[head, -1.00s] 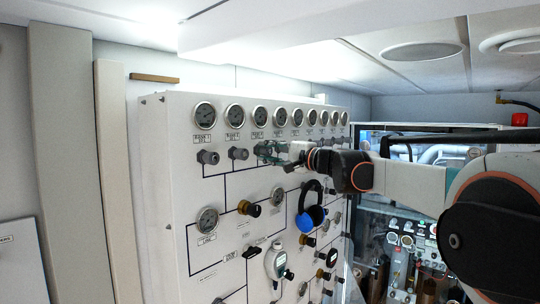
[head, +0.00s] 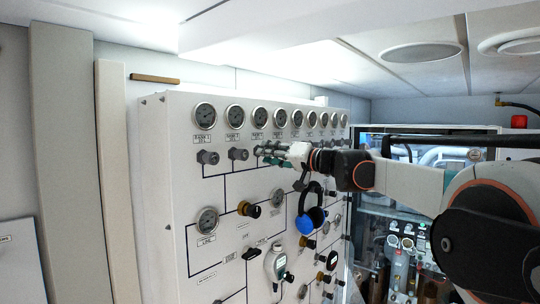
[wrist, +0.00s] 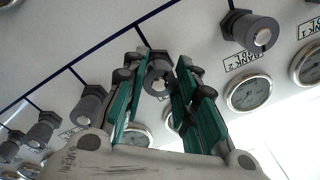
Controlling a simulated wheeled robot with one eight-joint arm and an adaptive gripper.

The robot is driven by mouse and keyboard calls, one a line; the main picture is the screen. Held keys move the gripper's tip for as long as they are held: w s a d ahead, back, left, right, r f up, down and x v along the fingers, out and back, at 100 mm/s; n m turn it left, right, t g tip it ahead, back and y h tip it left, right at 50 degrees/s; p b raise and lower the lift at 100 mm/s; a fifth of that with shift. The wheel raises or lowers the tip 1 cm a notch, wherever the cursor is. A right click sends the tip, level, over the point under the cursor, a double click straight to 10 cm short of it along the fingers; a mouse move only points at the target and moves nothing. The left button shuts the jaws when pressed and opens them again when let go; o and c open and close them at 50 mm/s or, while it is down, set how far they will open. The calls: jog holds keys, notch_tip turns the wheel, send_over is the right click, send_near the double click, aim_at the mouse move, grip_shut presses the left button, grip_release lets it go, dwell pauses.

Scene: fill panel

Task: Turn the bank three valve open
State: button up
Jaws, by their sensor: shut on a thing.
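The bank three valve is a dark grey knob (wrist: 158,78) on the white panel, third in the top row under the gauges. In the wrist view it sits between the two green-padded fingers of my gripper (wrist: 163,60), which is shut on it. In the head view my gripper (head: 268,152) reaches the panel from the right and hides this valve. The bank two valve (head: 238,154) is just left of it and also shows in the wrist view (wrist: 250,31).
The bank one valve (head: 208,157) is at the far left of the row. A row of round gauges (head: 260,117) runs above. Blue-and-black ear defenders (head: 310,220) hang below my wrist. A handheld meter (head: 275,262) and other knobs are lower on the panel.

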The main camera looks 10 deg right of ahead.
jog(key=shift+f+n, duration=0.2)
jog(key=shift+n, duration=0.8)
jog(key=o, duration=1)
jog(key=shift+o, duration=0.2)
jog(key=shift+s+r, duration=0.1)
jog(key=v, duration=1.1)
jog(key=shift+s+d, duration=0.25)
jog(key=shift+d, duration=0.05)
